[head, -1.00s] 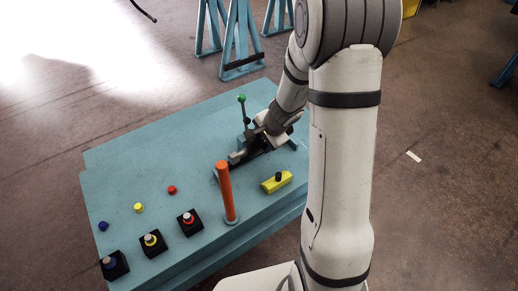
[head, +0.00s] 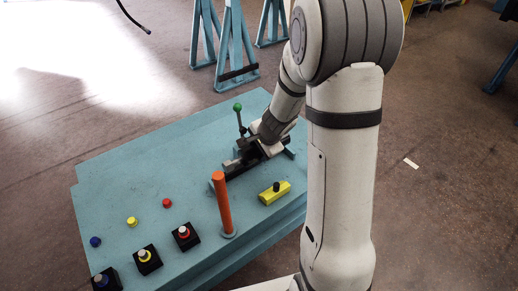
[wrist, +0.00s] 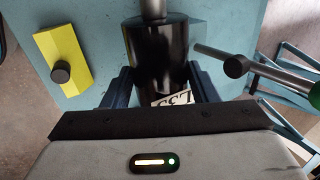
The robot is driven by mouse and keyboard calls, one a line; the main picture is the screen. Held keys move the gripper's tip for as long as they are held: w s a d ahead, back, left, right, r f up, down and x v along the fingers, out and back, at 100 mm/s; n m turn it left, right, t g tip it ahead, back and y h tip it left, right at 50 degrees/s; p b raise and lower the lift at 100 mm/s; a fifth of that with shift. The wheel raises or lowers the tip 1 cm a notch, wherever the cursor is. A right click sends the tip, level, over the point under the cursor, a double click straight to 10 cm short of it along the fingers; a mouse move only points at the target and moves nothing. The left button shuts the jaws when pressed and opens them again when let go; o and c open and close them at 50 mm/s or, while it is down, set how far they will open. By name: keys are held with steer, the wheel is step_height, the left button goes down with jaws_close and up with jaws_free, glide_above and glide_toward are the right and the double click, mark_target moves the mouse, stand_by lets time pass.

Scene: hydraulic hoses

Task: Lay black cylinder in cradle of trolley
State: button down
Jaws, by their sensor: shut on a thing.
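The black cylinder (wrist: 157,45) is gripped between the two dark jaws of my gripper (wrist: 160,80) in the wrist view. It has a grey rod at its far end and a white label with dark letters near the jaws. In the head view the cylinder (head: 240,168) lies roughly level, low over the teal trolley (head: 120,185), partly hidden by my gripper (head: 262,148). The cradle is mostly hidden beneath the cylinder and gripper; I cannot tell whether the cylinder rests in it.
A green-knobbed lever (head: 238,108) stands close beside the cylinder. An upright orange post (head: 222,203) and a yellow block with a black knob (head: 274,193) are nearer. Several coloured caps and black blocks sit at the trolley's left. Teal stands (head: 236,55) are behind.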

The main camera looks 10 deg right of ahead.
steer(key=shift+w+f+b, duration=0.1)
steer(key=shift+f+b, duration=4.55)
steer(key=shift+b, duration=0.05)
steer(key=c, duration=0.8)
jaws_free()
steer(key=shift+c, duration=0.2)
steer(key=o, duration=0.4)
steer(key=shift+s+f, duration=0.15)
steer(key=shift+s, duration=0.05)
steer(key=p+v, duration=0.4)
steer(key=v, duration=0.4)
steer(key=shift+w, duration=0.1)
